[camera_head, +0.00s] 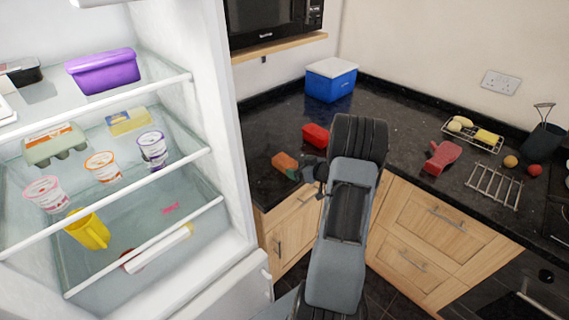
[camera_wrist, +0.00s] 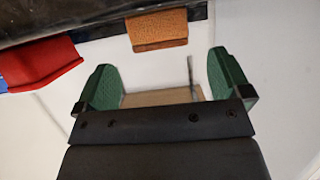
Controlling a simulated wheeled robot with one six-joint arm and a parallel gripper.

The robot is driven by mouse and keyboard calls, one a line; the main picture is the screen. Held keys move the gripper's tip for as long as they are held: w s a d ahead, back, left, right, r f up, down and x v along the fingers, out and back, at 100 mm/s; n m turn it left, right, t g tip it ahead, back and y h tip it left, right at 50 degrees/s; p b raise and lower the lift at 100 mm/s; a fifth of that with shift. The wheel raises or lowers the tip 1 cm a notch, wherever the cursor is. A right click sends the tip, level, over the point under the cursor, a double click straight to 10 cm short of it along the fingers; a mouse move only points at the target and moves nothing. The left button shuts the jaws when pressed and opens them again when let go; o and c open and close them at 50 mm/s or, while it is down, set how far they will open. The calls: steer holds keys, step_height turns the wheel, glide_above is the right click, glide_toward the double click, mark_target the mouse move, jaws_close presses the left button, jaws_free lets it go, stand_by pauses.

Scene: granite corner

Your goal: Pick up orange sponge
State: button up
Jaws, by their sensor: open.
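The orange sponge (camera_head: 285,164) lies on the dark granite counter, near the front edge left of my arm. In the wrist view the sponge (camera_wrist: 158,28) is a rough orange-brown block at the top centre, ahead of the fingertips and roughly between their lines. My gripper (camera_head: 312,172) is just right of the sponge in the head view, partly hidden by my arm. In the wrist view my gripper (camera_wrist: 162,75) is open, with two green-padded fingers apart and nothing between them.
A red container (camera_head: 316,135) sits behind the sponge; the wrist view shows it at left (camera_wrist: 38,64). A blue box with white lid (camera_head: 331,80) stands farther back. The open fridge (camera_head: 215,130) is at left. A red bottle (camera_head: 441,157) and wire racks (camera_head: 494,187) are at right.

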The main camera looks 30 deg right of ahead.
mark_target(291, 165)
steer(key=shift+w+f, duration=0.25)
steer(key=shift+w, duration=0.15)
steer(key=shift+p+x, duration=0.85)
steer(key=shift+x, duration=1.75)
steer(key=shift+a, duration=0.1)
steer(key=c, duration=1)
